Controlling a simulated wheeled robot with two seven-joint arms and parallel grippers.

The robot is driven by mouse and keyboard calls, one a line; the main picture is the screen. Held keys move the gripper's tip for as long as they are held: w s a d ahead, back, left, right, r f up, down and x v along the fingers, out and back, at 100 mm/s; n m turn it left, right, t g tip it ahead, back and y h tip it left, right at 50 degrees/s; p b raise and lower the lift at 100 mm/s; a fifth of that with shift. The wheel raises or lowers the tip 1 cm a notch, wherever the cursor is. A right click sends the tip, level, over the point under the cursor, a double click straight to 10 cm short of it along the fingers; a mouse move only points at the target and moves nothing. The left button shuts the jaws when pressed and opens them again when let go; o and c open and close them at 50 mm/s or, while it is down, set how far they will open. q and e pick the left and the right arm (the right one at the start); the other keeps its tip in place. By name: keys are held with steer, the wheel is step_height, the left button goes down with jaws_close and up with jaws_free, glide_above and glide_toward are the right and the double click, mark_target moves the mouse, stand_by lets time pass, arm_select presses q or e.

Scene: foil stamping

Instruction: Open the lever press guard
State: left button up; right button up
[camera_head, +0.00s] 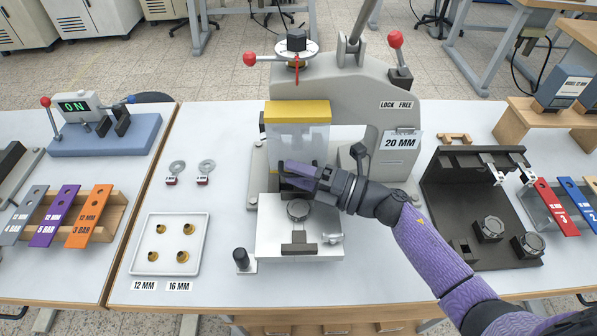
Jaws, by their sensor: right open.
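The lever press (350,85) stands in the middle of the table, with a grey body and a dial and red-knobbed handle on top. Its guard (297,136) is a clear panel under a yellow top strip (297,112), hanging down in front of the press head. My right gripper (285,174) reaches in from the right at the guard's lower edge, fingers pointing left. It is open; whether it touches the guard I cannot tell. Below it is the press bed (272,230) with a round grey piece (299,209). My left gripper is not in view.
A white tray (150,268) with several brass pieces lies left of the press. A black fixture (440,190) stands at right. Two ringed tags (204,168) lie left of the press. A red-knobbed lever (397,60) stands at the press's upper right.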

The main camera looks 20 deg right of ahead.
jaws_close()
stand_by(1.4)
